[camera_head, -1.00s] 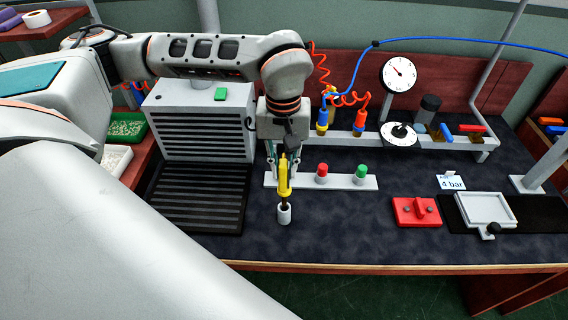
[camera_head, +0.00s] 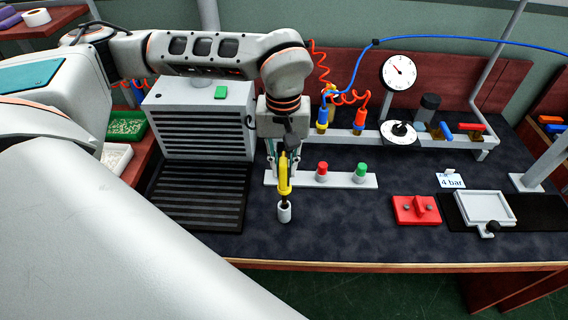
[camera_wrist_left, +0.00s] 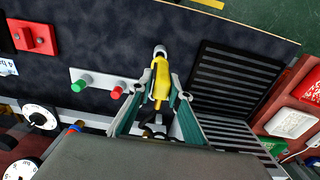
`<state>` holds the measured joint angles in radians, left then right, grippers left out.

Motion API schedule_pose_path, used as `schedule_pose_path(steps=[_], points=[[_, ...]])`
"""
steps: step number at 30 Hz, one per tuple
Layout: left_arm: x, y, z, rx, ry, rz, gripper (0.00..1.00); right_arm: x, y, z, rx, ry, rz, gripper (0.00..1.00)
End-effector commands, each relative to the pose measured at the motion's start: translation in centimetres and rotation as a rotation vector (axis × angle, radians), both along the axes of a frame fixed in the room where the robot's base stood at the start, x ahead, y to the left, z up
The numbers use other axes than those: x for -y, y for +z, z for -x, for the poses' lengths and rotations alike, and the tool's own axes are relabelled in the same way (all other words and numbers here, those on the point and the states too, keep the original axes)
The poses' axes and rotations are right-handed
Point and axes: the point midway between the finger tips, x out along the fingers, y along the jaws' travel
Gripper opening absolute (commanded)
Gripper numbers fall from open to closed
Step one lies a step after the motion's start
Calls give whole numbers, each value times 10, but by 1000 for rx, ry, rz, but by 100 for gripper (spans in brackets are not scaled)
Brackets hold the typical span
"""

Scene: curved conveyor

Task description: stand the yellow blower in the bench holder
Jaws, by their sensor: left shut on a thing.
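The yellow blower (camera_head: 285,178) is upright, its dark nozzle pointing down, in the head view. My left gripper (camera_head: 284,170) is shut on its body; the left wrist view shows the blower (camera_wrist_left: 161,78) between the fingers (camera_wrist_left: 157,92). A short light-grey tube, apparently the bench holder (camera_head: 284,214), stands on the dark bench mat directly under the nozzle. The nozzle meets the tube's top, but I cannot tell how deep it is inside. The holder (camera_wrist_left: 160,50) also shows beyond the blower in the left wrist view. My right gripper is not in view.
A grey strip with red (camera_head: 322,170) and green (camera_head: 361,171) buttons lies just behind and right. A vented grey box (camera_head: 200,120) and black grille (camera_head: 200,195) are to the left. Blue and orange air couplings stand behind. The mat to the right of the holder is clear.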

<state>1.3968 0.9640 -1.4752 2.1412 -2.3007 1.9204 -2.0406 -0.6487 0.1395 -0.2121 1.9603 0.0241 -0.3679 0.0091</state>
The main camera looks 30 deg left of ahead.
Motion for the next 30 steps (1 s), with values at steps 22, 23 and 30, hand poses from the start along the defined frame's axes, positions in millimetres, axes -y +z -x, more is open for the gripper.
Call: schedule_pose_path(steps=[22,23,30], points=[[0,0,0,0,0,0,0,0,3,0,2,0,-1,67],[0,1,0,0,0,0,0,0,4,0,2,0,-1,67],[0,0,0,0,0,0,0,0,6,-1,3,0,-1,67]])
